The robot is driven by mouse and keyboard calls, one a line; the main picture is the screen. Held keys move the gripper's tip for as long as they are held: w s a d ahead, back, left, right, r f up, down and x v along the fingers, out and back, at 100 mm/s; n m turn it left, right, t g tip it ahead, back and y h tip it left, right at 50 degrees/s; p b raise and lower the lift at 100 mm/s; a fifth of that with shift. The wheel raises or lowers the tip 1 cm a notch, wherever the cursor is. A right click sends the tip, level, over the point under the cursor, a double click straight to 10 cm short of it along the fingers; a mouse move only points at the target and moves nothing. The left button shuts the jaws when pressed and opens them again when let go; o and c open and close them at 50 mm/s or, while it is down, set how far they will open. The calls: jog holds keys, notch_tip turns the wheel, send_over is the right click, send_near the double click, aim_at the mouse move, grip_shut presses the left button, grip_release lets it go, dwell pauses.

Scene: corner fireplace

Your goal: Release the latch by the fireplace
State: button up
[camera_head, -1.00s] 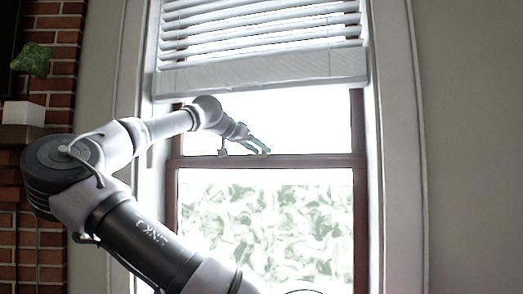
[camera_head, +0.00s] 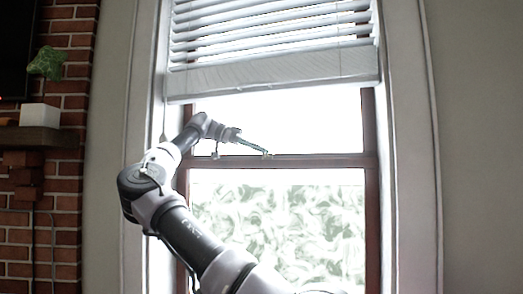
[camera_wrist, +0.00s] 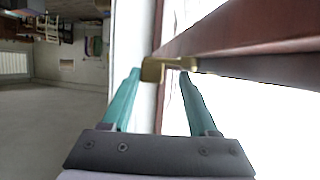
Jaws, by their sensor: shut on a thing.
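The brass-coloured latch (camera_wrist: 166,68) sits on the brown window rail (camera_wrist: 240,62) in the wrist view. It lies between the tips of the two teal fingers of my gripper (camera_wrist: 160,74), which is shut on it. In the head view my gripper (camera_head: 265,150) reaches from the left to the middle rail of the window (camera_head: 300,161). The latch is very small there, at the fingertips, and its exact turn is hard to tell.
White blinds (camera_head: 275,70) hang over the upper window. The wrist view shows open floor (camera_wrist: 60,125) at the left.

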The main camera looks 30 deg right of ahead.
jog(key=shift+w+m+g+y, duration=0.3)
jog(key=shift+m+g+y, duration=0.3)
jog(key=shift+m+g, duration=0.15)
jog(key=shift+a, duration=0.1)
jog(key=o, duration=1.4)
jog(key=shift+t, duration=0.25)
